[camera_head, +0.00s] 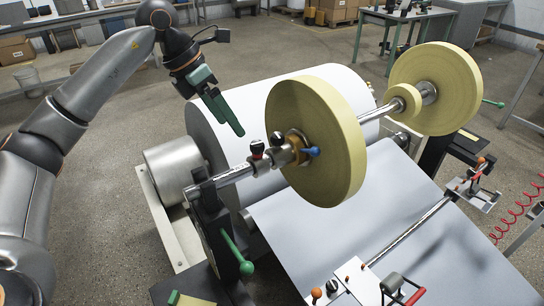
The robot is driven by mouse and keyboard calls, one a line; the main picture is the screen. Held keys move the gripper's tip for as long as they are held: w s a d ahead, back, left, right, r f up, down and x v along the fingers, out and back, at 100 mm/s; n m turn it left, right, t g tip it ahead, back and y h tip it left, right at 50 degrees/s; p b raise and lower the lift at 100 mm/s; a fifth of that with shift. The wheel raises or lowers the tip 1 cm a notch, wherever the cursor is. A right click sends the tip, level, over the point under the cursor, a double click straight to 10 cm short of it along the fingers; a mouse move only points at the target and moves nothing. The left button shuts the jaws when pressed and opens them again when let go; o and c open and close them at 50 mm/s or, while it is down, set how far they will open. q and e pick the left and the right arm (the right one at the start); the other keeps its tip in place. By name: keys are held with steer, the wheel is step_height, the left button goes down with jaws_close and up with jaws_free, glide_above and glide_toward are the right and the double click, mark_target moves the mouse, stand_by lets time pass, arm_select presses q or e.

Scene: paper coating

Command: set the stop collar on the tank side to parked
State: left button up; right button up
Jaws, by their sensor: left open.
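A steel shaft (236,175) crosses the machine and carries a large yellow-edged roll (318,140). On its near end, left of the roll, sits a stop collar (258,158) with a black knob. A second black knob (277,138) stands close beside it, by the brass-coloured hub (297,145) with a blue handle (312,152). I cannot tell any parked mark on the shaft. My left gripper (231,120), with green fingers, is open and empty. It hangs up and left of the collar, apart from it and in front of the white drum. My right gripper is not in view.
A big white drum (225,110) lies behind the shaft. A green-knobbed lever (236,256) stands below its near end. White paper (390,235) slopes down at the right, crossed by a rod (415,228). Another yellow roll (450,85) is at the far end.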

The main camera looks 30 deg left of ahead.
mark_target(253, 157)
arm_select(q)
steer(key=x, duration=1.2)
steer(key=shift+w+d+f, duration=0.15)
steer(key=shift+d+f, duration=0.05)
steer(key=shift+f, duration=0.05)
steer(key=shift+c, duration=0.2)
jaws_close()
stand_by(0.4)
